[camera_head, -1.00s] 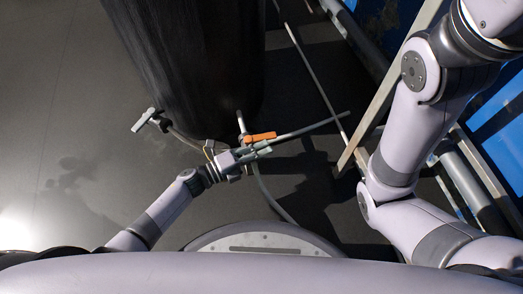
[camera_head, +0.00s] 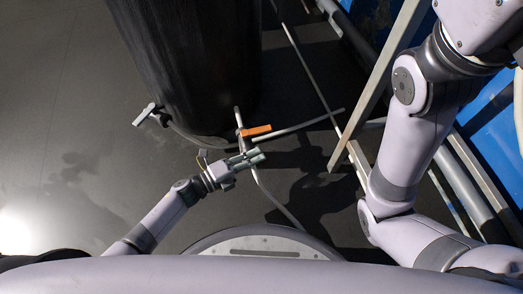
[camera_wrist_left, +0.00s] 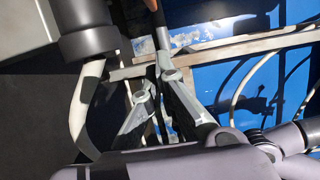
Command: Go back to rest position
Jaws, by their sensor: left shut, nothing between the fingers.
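My left gripper (camera_head: 254,158) is shut and empty in the head view, just below the orange valve handle (camera_head: 256,131) and apart from it. Its fingers also show in the left wrist view (camera_wrist_left: 160,95). The orange handle sits on a thin grey pipe in front of the large black tank (camera_head: 185,65). A sliver of orange shows at the top edge of the wrist view. My right arm (camera_head: 410,140) stands at the right, bent; its gripper is out of the picture.
A second, grey-handled valve (camera_head: 146,114) sticks out at the tank's left. A hose (camera_head: 272,198) runs down to the floor. Metal rails (camera_head: 378,85) and blue panels (camera_head: 485,120) stand at the right. The floor (camera_head: 60,130) at the left is open.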

